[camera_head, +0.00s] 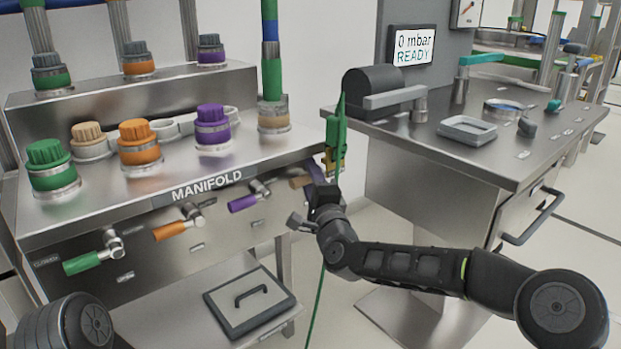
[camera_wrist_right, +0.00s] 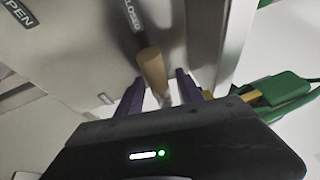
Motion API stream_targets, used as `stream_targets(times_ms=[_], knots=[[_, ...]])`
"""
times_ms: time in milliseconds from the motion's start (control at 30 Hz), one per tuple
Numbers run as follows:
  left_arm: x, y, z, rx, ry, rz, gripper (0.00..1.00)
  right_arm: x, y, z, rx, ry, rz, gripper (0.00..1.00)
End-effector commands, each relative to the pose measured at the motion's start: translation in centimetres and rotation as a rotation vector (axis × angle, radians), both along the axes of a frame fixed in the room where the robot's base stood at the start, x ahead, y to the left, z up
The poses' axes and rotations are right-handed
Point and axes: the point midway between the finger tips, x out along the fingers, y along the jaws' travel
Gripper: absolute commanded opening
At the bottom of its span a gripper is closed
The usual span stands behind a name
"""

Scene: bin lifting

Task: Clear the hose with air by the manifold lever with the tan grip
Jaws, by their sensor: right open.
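The manifold (camera_head: 207,187) stands on the left with a row of levers on its front. The lever with the tan grip (camera_head: 299,182) is the rightmost, largely hidden behind my right gripper (camera_head: 318,182). In the right wrist view, the tan grip (camera_wrist_right: 152,68) lies just ahead of and between the two purple fingertips (camera_wrist_right: 160,88). The fingers are open, and I cannot tell whether they touch it. A CLOSED label (camera_wrist_right: 133,14) is beside the grip. A blue and green hose (camera_head: 271,60) stands in the tan-marked coupling (camera_head: 273,115). My left gripper is out of view.
Purple (camera_head: 243,203), orange (camera_head: 170,231) and green (camera_head: 82,263) levers are to the left. A green and yellow part (camera_head: 335,145) with a green cord is close beside my right gripper. A screen (camera_head: 412,46) reads 0 mbar READY. A steel bench (camera_head: 440,140) stands right.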

Motion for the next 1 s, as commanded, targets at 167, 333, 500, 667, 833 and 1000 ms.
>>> stream_targets(times_ms=[167,333,500,667,833,1000], knots=[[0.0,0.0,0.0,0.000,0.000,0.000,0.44,-0.2,0.0,0.0,-0.001,0.000,0.001,0.44],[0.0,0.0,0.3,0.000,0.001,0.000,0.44,-1.5,-0.4,-0.2,-0.001,0.001,0.001,0.44],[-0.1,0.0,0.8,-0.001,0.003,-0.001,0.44,-4.1,-1.0,-0.6,-0.002,0.001,0.000,0.44],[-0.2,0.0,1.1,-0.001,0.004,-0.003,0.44,-6.4,-1.5,-1.1,-0.002,0.001,0.000,0.44],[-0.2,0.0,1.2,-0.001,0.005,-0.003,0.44,-7.5,-1.7,-1.3,-0.001,0.000,0.000,0.44],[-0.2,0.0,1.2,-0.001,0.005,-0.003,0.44,-7.5,-1.7,-1.4,0.000,0.000,0.000,0.44]])
